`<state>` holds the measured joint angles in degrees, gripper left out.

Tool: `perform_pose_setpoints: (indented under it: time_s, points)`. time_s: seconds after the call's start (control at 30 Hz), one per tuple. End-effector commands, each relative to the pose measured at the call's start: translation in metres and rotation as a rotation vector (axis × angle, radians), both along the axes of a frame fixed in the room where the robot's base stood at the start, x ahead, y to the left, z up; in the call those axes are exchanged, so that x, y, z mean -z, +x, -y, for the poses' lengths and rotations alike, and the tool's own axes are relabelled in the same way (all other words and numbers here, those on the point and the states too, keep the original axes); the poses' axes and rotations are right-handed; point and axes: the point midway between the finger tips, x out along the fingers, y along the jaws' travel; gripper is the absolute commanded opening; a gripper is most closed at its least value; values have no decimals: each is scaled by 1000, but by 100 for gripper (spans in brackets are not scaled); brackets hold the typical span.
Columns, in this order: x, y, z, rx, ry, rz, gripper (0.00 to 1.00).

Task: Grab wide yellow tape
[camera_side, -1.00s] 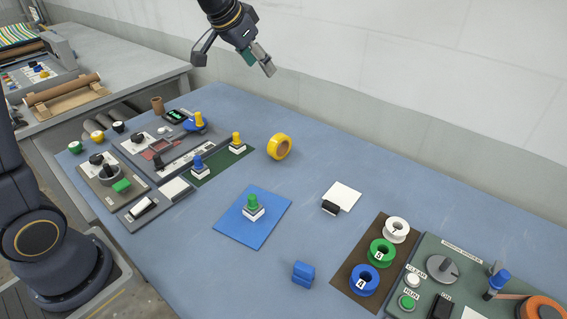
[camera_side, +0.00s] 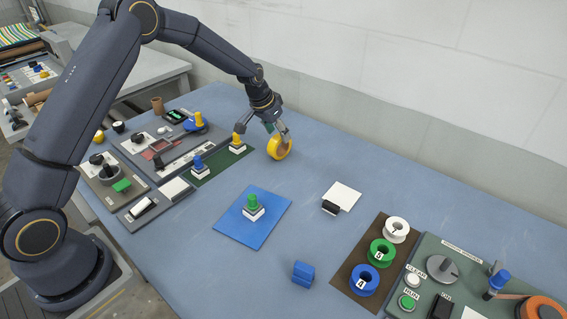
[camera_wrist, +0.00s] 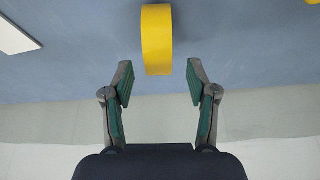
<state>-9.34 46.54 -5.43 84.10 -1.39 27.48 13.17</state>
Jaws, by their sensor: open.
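The wide yellow tape (camera_side: 280,148) is a roll standing on its edge on the blue table, toward the back. In the wrist view the tape (camera_wrist: 157,40) shows as a yellow band at the top, between and just beyond the fingertips. My gripper (camera_wrist: 160,78) is open, with one green-padded finger on each side of the tape's line and gaps on both sides. In the side view my gripper (camera_side: 264,132) is low at the tape, and its fingers partly overlap the roll. Whether a finger touches the tape cannot be told.
Left of the tape, a yellow-knobbed piece (camera_side: 237,141) and a blue-knobbed piece (camera_side: 198,164) stand on a green mat (camera_side: 221,168). A green-knobbed piece (camera_side: 253,207) stands on a blue sheet (camera_side: 232,223). The table right of the tape is clear up to a white card (camera_side: 345,194).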

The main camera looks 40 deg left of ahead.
Motion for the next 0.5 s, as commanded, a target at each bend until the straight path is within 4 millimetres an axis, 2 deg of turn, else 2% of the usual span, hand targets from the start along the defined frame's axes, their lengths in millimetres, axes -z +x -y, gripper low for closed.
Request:
perform_pose_setpoints:
  time_s: [0.13,0.33,0.5]
  points:
    - [11,3,1,0,0,0,58]
    - [41,13,3,0,0,-1,58]
    - [52,18,3,0,0,1,58]
